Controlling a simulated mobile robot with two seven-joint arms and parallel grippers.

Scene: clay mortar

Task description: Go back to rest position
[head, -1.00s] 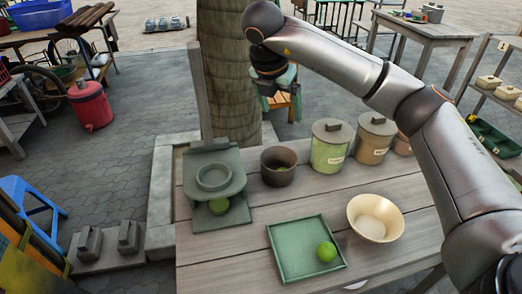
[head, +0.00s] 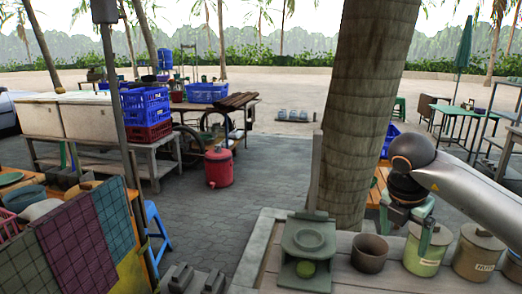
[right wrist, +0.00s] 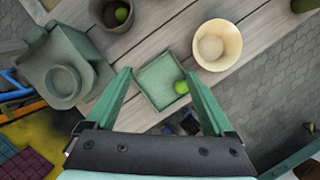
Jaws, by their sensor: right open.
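My right gripper (head: 405,226) is open and empty above the back of the table, in front of the tree trunk; its two green fingers also frame the right wrist view (right wrist: 160,75). In the right wrist view, a green tray (right wrist: 152,84) holds a lime (right wrist: 181,87). My left gripper is in neither view.
A brown pot (head: 369,253) and lidded canisters (head: 426,249) line the table; the pot holds a lime (right wrist: 121,15). A cream bowl (right wrist: 217,45) is beside the tray. The tree trunk (head: 368,110) rises behind the table. Open paving (head: 220,225) lies left, with a red jug (head: 218,167).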

